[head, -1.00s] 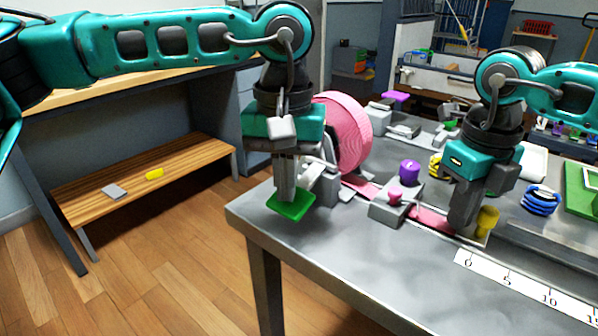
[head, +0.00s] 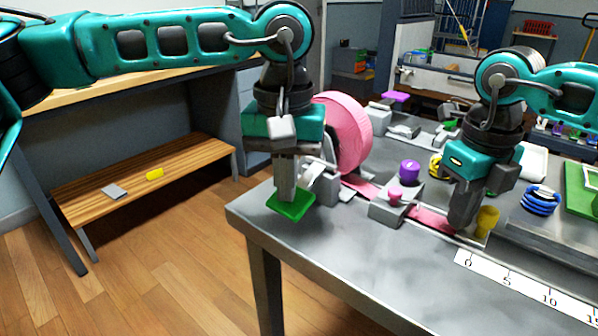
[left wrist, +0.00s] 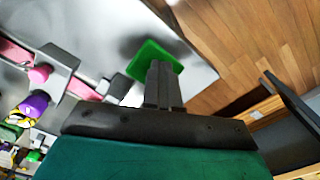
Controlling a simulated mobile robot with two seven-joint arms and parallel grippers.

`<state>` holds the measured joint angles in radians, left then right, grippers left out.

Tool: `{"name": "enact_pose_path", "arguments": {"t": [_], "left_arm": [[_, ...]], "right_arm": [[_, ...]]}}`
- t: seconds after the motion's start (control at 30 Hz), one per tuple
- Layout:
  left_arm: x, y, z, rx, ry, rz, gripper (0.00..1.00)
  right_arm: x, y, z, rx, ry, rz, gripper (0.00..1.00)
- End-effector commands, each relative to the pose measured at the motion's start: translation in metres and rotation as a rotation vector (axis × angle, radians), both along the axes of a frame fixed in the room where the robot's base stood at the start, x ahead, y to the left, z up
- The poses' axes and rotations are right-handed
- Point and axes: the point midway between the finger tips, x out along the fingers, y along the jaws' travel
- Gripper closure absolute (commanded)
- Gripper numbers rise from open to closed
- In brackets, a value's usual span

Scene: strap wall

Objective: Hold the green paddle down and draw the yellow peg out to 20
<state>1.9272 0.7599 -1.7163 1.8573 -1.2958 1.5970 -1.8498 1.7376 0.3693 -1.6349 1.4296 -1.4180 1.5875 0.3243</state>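The green paddle (head: 291,205) is at the table's near left corner, beside the pink strap reel (head: 346,132). It also shows in the left wrist view (left wrist: 155,58). My left gripper (head: 287,192) points down with its fingers together and its tips at the paddle's top face; no gap shows there. The pink strap (head: 434,219) runs from the reel under a grey block toward the yellow peg (head: 487,221). The peg stands near the 0 end of the white scale (head: 525,290). My right gripper (head: 464,218) is low beside the peg; its finger spacing and any grip are hidden.
The grey block (head: 388,209) carries a pink knob (head: 395,196), with a purple knob (head: 409,171) behind it. Blue coils (head: 540,201) and a green board (head: 582,190) are farther right. The table's front (head: 345,256) is clear.

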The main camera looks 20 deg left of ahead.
Motion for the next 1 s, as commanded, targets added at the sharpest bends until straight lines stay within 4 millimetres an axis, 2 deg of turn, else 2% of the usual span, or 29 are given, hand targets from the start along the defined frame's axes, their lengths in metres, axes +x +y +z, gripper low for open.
{"name": "enact_pose_path", "arguments": {"t": [0.03, 0.57, 1.0], "left_arm": [[0.000, 0.000, -0.002, 0.002, 0.002, 0.000, 1.00], [0.000, 0.000, -0.003, 0.002, 0.002, 0.000, 1.00], [0.000, 0.000, -0.003, 0.002, 0.002, 0.001, 1.00]], "right_arm": [[-0.002, 0.000, -0.006, -0.004, 0.010, 0.002, 1.00], [-0.003, -0.002, -0.006, -0.004, 0.012, 0.002, 1.00], [-0.011, -0.026, -0.006, -0.006, 0.014, 0.002, 1.00]]}}
